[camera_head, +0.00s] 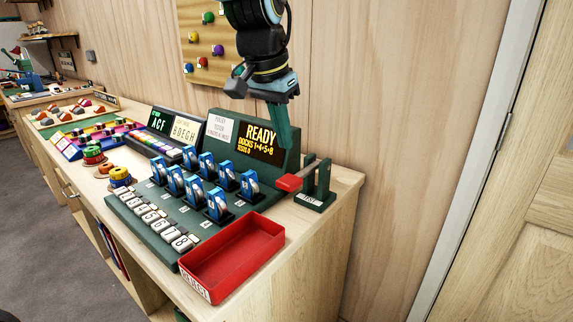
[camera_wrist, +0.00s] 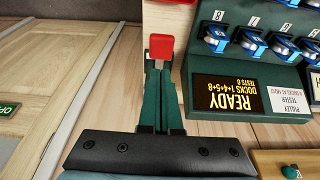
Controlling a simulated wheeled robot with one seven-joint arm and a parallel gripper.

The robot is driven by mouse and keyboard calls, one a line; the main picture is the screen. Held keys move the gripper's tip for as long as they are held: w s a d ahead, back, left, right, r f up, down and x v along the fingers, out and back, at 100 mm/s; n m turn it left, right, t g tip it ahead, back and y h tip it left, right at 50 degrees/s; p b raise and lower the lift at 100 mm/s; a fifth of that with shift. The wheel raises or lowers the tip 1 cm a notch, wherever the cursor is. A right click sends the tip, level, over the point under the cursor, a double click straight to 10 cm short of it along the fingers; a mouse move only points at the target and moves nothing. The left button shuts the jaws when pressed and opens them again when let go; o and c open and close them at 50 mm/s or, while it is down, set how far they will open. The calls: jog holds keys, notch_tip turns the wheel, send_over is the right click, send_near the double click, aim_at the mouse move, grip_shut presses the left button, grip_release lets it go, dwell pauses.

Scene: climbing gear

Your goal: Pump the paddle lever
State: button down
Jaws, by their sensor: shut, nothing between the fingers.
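The paddle lever has a red paddle (camera_head: 289,182) on a grey arm, held between dark green uprights (camera_head: 323,182) on a small base labelled TEST at the right end of the bench. In the wrist view, the red paddle (camera_wrist: 161,46) lies just beyond my fingertips. My gripper (camera_head: 286,143) points down with its dark green fingers together and empty. It hangs above and behind the paddle, apart from it in the head view. In the wrist view, the fingers (camera_wrist: 158,85) partly hide the lever's arm and stand.
The green tester console has a sign (camera_head: 261,142) reading READY, DOCKS 1+4+5+8, TESTS 0. Several blue pulleys (camera_head: 216,205) stand in its docks. A red tray (camera_head: 233,258) sits in front. The wall is close behind; a door (camera_wrist: 60,60) shows beside the bench.

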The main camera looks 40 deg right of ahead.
aim_at(284, 183)
jog(key=x, duration=0.4)
jog(key=a+x, duration=0.1)
jog(key=x, duration=0.2)
jog(key=shift+s+f+p, duration=0.1)
jog(key=shift+f+p, duration=0.15)
jog(key=shift+p, duration=0.15)
jog(key=f+h+b, duration=0.1)
jog(key=b, duration=0.2)
jog(key=shift+a+f+b, duration=0.15)
jog(key=shift+f+b, duration=0.15)
jog(key=f+h+b, duration=0.1)
jog(key=f+b, duration=0.1)
jog(key=b, duration=0.4)
jog(key=shift+a+t+h, duration=0.15)
jog(key=shift+t+h, duration=0.15)
jog(key=shift+t, duration=0.1)
notch_tip(284, 183, down, 2)
jog(key=b, duration=0.3)
jog(key=shift+s+f, duration=0.1)
jog(key=shift+f, duration=0.1)
